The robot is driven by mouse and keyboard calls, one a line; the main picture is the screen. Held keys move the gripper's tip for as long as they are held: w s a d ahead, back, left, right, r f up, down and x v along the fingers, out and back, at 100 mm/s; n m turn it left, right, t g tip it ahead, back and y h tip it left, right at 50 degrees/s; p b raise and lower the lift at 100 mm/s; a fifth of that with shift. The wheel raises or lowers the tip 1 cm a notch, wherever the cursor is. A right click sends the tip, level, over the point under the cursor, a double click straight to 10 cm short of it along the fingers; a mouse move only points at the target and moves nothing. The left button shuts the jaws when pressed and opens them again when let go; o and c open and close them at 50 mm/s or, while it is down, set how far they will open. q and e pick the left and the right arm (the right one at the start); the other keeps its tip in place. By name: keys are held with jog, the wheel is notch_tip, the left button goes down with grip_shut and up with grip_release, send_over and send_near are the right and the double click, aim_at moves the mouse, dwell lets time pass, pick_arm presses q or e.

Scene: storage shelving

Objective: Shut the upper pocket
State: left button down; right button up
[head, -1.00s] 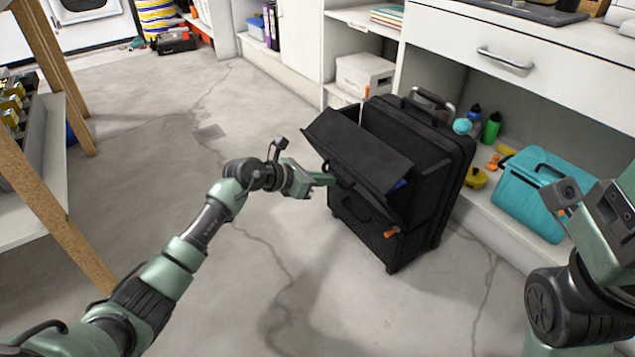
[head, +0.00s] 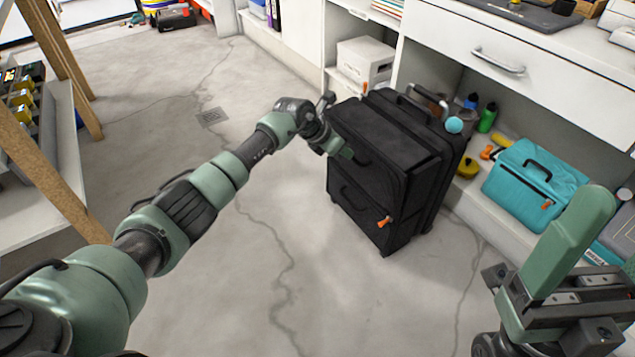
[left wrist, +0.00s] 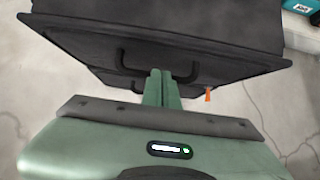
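The black case (head: 436,165) stands upright on the floor in front of the shelving. Its upper pocket (head: 378,150) is on the front face and stands nearly upright, close to the case body; I cannot tell whether a small gap remains at its top. The lower pocket (head: 362,213) is below, with an orange pull (head: 384,222). My left gripper (head: 345,152) is at the upper pocket's front, by its handle. In the left wrist view its fingers (left wrist: 161,88) are together, with nothing seen between them, at the handle (left wrist: 157,62). My right gripper (head: 580,265) is raised at the lower right, away from the case.
A teal bag (head: 530,185) and small bottles sit on the low shelf right of the case. A white drawer unit (head: 530,65) rises behind. A wooden-legged rack (head: 45,150) stands at the left. The floor (head: 290,245) in front is clear.

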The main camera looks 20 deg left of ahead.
pick_arm(q)
jog(key=shift+w+d+r, duration=0.1)
jog(key=shift+w+d, duration=0.2)
jog(key=shift+w, duration=0.1)
dwell(0.5)
